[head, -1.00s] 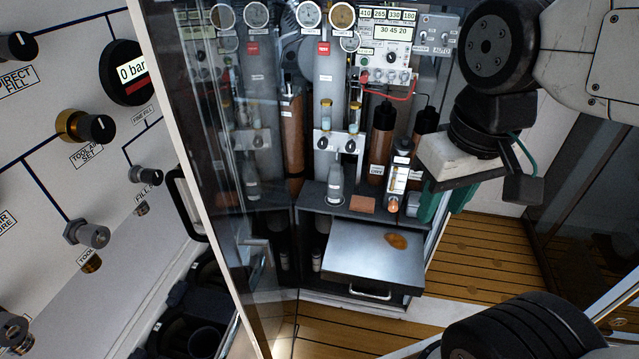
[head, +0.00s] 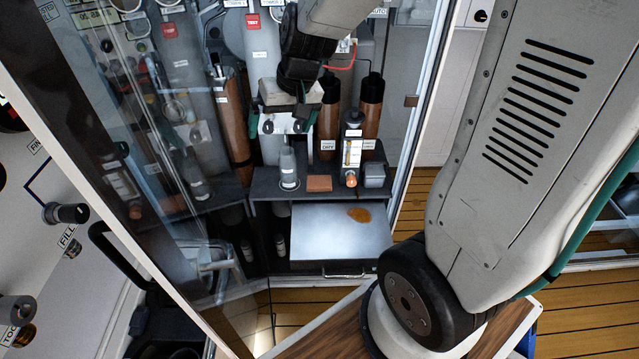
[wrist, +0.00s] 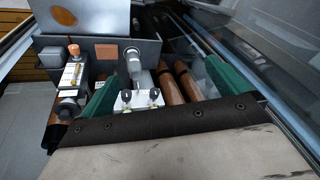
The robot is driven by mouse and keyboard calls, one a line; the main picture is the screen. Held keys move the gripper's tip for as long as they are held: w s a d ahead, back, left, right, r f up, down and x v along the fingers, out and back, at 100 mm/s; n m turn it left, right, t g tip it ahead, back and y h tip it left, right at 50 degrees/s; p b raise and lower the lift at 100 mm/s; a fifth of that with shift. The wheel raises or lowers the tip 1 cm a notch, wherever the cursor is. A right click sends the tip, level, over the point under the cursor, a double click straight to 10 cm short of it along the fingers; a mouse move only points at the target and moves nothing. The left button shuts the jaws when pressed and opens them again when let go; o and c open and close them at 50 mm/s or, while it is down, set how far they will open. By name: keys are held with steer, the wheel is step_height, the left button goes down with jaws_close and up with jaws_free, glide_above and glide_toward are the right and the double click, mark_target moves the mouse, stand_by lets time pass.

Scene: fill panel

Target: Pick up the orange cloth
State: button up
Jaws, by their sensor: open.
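The orange cloth (head: 319,183) is a small flat orange-brown square on the dark shelf, between a grey bottle (head: 288,168) and a labelled flowmeter-like device (head: 351,150). In the wrist view the cloth (wrist: 106,52) lies on the shelf at upper left, beside the bottle. My gripper (head: 282,122) is above and behind the cloth, slightly to its left, in front of the back panel of the cabinet. Its green fingers stand wide apart in the wrist view (wrist: 160,72), open and empty. The gripper does not touch the cloth.
Tall brown cylinders (head: 329,115) stand behind the shelf on the right. A grey drawer top (head: 335,240) with an orange-brown stain (head: 359,215) projects below the shelf. A glass door (head: 170,190) is at left. The space directly above the cloth looks clear.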

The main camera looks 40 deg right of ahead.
steer(key=w+d+f+m+h, duration=0.1)
steer(key=w+d+f, duration=0.25)
steer(key=f, duration=0.25)
steer(key=w+d+f+m, duration=0.1)
steer(key=w+d+f, duration=0.2)
steer(key=w+f, duration=0.3)
steer(key=m+h, duration=0.3)
glide_toward(319, 181)
steer(key=shift+w+f, duration=0.3)
steer(key=shift+f, duration=0.05)
steer(key=x, duration=0.8)
steer(key=shift+s+d, duration=0.1)
steer(key=shift+s, duration=0.15)
steer(key=c, duration=0.9)
